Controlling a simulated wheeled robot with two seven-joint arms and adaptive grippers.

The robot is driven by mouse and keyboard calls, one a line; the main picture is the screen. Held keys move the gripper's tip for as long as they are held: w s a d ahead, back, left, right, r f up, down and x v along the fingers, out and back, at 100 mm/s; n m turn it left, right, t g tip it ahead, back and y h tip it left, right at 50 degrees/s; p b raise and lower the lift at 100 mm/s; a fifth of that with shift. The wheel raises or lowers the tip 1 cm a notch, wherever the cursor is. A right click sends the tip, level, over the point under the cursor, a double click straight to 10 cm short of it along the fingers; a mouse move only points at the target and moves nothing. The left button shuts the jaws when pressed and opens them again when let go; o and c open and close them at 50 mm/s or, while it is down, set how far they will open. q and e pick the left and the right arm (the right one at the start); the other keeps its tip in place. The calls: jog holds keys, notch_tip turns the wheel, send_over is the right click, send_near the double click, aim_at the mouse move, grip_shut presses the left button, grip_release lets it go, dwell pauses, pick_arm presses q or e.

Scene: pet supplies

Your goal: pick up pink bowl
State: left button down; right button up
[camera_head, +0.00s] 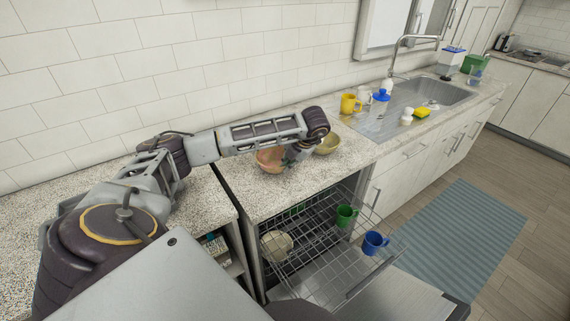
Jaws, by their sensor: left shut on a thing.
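The pink bowl (267,160) is on or just above the speckled counter, below my left forearm; I cannot tell whether it touches the counter. My left arm comes in from the left and bends down at the wrist. My left gripper (289,160) is shut on the right side of the pink bowl. The wrist and forearm partly hide the gripper and the bowl's far rim. My right gripper does not show.
A yellow bowl (327,144) sits close right of the gripper. An open dishwasher rack (318,264) below holds a green mug (346,216) and a blue mug (375,242). A yellow mug (349,104) stands near the sink (440,92). The tiled wall is behind.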

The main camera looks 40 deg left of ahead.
pick_arm(q)
jog(key=shift+r, duration=0.8)
notch_tip(320, 180, up, 6)
jog(key=shift+r+b, duration=0.1)
jog(key=shift+b, duration=0.2)
jog(key=shift+r, duration=1)
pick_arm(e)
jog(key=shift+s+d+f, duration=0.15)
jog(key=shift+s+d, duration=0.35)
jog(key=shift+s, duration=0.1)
